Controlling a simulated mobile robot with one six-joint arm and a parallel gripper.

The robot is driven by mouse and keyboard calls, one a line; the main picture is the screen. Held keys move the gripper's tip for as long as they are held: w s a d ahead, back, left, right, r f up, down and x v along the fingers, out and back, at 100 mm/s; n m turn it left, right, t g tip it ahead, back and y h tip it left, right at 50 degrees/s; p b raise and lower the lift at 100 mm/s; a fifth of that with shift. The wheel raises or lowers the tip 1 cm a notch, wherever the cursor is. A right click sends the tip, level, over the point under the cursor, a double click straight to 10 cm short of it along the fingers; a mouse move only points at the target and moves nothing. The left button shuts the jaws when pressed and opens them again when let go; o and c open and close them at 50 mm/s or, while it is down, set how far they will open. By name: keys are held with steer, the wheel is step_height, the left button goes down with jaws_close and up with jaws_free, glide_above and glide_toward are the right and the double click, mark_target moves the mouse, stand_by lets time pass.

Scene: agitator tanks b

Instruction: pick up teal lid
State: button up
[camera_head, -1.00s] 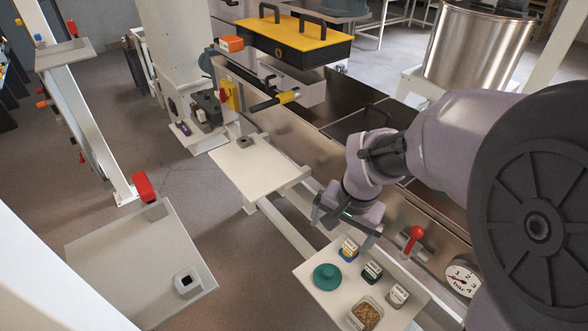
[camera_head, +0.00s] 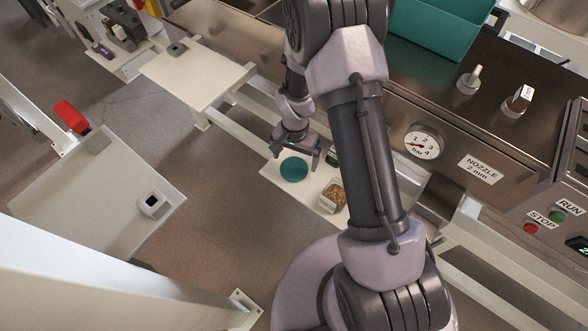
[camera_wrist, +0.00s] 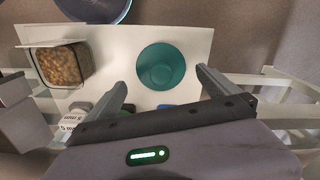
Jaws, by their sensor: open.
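The teal lid (camera_head: 294,169) is a round disc lying on a small white shelf (camera_head: 268,177). It also shows in the wrist view (camera_wrist: 161,66), flat on the shelf, just beyond my fingertips and between their lines. My gripper (camera_head: 295,152) is just behind and above the lid in the head view. In the wrist view my gripper (camera_wrist: 160,78) has its two fingers wide apart with nothing between them. The lid's knob is hard to make out.
Small labelled blocks (camera_wrist: 78,112) sit partly hidden behind my gripper. A pressure gauge (camera_head: 422,142) is on the steel panel to the right.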

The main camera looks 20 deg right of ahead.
mark_target(294, 163)
step_height(294, 163, down, 4)
steer(key=shift+w+a+r+b, duration=0.1)
steer(key=shift+b, duration=0.4)
steer(key=shift+r, duration=0.1)
steer(key=shift+c, duration=1.1)
steer(key=c, duration=1.1)
step_height(294, 163, up, 10)
steer(key=p, duration=0.3)
